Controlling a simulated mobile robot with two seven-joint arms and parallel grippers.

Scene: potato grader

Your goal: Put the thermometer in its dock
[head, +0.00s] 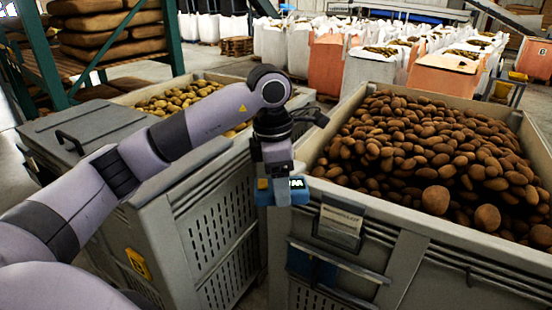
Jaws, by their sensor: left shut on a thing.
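My left gripper (277,184) hangs in front of the gap between two big grey crates, pointing down. It is shut on a small blue device with a lit display, which looks like the thermometer (296,184); the fingers hide part of it. A dark blue holder (312,266), perhaps the dock, is on the front wall of the right crate, below and a little right of the gripper. The thermometer is apart from this holder. My right gripper is not in view.
The right crate (450,235) is heaped with brown potatoes and has a card holder (341,224) on its front. The left crate (215,235) holds lighter potatoes; a grey lidded box (85,130) is beside it. White and orange sacks (375,68) stand behind.

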